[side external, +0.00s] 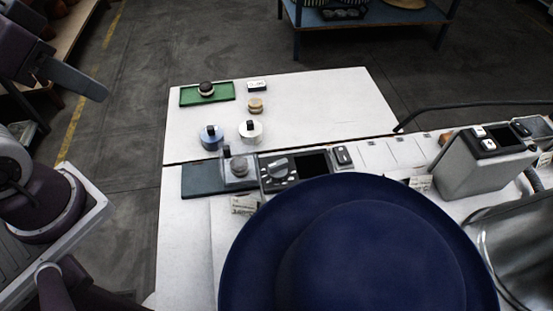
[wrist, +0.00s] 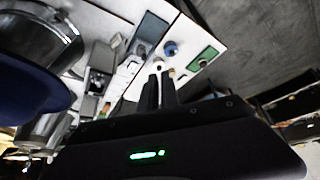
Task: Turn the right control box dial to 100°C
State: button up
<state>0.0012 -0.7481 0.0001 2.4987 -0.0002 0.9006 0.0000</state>
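A control box (side external: 312,163) with a dark screen stands at mid-table in the side external view, just behind the blue hat. Its grey dial (side external: 278,170) is left of the screen, with small buttons below; the dial's setting is too small to read. A second, grey control box (side external: 478,165) stands at the right; no dial on it can be made out. I cannot tell which box the task calls right. My gripper (wrist: 159,80) shows in the wrist view with its two dark fingers close together, nothing visible between them, well apart from the boxes.
A large blue hat (side external: 350,240) fills the foreground. Left of the dial are a dark mat (side external: 203,182) and a small grey knobbed piece (side external: 239,166). Blue (side external: 211,137) and white (side external: 250,131) knobbed discs and a green tray (side external: 188,97) stand behind. The white table's back right is clear.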

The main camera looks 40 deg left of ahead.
jog(key=o, duration=0.4)
jog(key=shift+m+g+h, duration=0.4)
jog(key=shift+m+g, duration=0.2)
jog(key=w, duration=0.1)
jog(key=w+d+r, duration=0.1)
jog(key=w+d, duration=0.1)
jog(key=shift+w+d+r, duration=0.25)
jog(key=shift+w+r, duration=0.05)
jog(key=shift+w, duration=0.05)
jog(key=shift+o, duration=0.2)
jog(key=m+g, duration=0.4)
jog(key=m, duration=0.1)
send_over(278, 163)
jog(key=shift+y, duration=0.4)
notch_tip(278, 163, down, 8)
jog(key=shift+f, duration=0.25)
notch_tip(278, 163, down, 6)
jog(key=shift+r, duration=0.1)
jog(key=shift+f, duration=0.6)
grip_shut()
